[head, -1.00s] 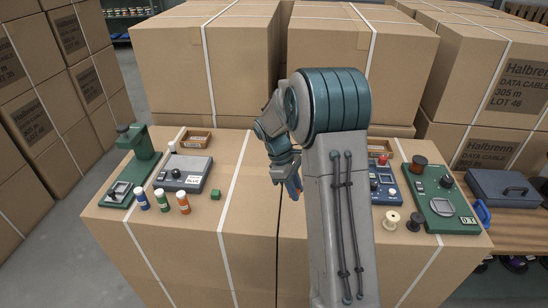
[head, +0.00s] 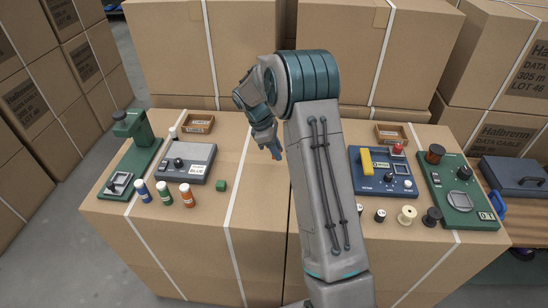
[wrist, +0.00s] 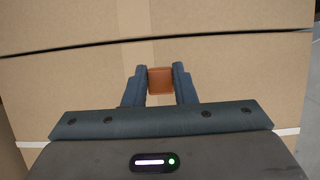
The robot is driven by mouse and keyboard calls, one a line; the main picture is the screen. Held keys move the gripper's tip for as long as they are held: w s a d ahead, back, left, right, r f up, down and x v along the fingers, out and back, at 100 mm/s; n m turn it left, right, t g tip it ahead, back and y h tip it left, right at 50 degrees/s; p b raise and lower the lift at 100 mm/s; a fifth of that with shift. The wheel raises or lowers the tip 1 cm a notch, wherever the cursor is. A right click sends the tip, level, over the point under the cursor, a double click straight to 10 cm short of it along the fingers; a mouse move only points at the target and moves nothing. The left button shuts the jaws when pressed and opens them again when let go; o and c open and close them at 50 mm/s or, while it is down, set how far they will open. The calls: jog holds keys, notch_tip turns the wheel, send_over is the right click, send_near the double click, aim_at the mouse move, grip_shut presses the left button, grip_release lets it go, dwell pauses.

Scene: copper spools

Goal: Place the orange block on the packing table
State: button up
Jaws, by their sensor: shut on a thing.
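My gripper (head: 268,143) is at the end of my arm, above the middle of the cardboard-box work surface (head: 255,200) in the head view. Its fingers are shut on the orange block (wrist: 160,80), which shows between the fingertips in the wrist view. I cannot tell which surface is the packing table; a wooden table (head: 519,207) stands at the right edge.
A green block (head: 221,185), several small bottles and a grey device (head: 187,163) are on the left. A blue panel (head: 383,172), a green device (head: 458,190) and several spools are on the right. A blue case (head: 515,175) lies on the wooden table. Tall boxes stand behind.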

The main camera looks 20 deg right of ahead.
aim_at(274, 167)
jog(key=shift+w+a+f, duration=0.3)
jog(key=shift+w+a, duration=0.05)
jog(key=shift+f, duration=1.95)
jog(key=shift+f, duration=0.2)
jog(key=o, duration=1)
jog(key=shift+c, duration=0.2)
jog(key=shift+r, duration=0.15)
